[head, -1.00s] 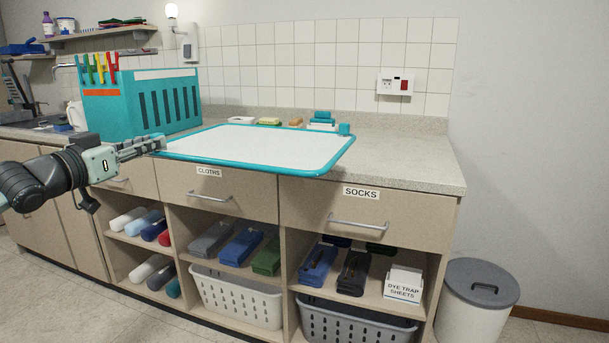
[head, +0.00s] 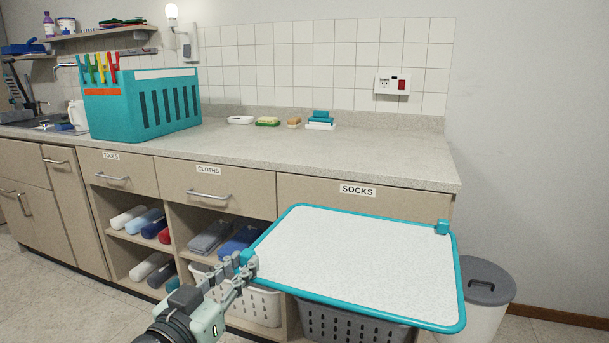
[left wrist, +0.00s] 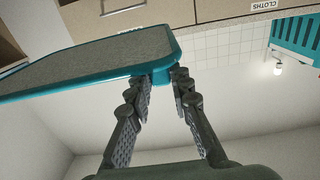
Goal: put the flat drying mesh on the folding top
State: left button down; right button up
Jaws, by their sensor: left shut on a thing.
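The flat drying mesh (head: 355,255) is a pale panel with a teal rim and a teal block on its far right corner. It is in the air in front of the counter, hiding part of the SOCKS drawer and the shelves below. My left gripper (head: 247,268) is shut on its left edge at a teal block. In the left wrist view the mesh (left wrist: 100,62) reaches out to the left from between the fingertips (left wrist: 163,76). The folding top may be the speckled grey counter top (head: 300,150); I cannot tell. My right gripper is not in view.
A teal slatted crate (head: 145,105) stands on the counter's left part. Soap dishes and a teal-and-white stack (head: 320,120) sit along the back. The counter's middle and right are clear. A lidded bin (head: 485,295) stands at the right, partly behind the mesh.

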pick_arm(q)
jog(key=s+a+f+n+t+y, duration=0.1)
jog(key=s+a+f+n+y, duration=0.3)
jog(key=s+a+f+y, duration=0.2)
notch_tip(320, 180, down, 3)
jog(key=shift+s+a+r, duration=0.1)
jog(key=shift+s+a, duration=0.5)
jog(key=shift+s, duration=0.25)
jog(key=shift+w, duration=0.1)
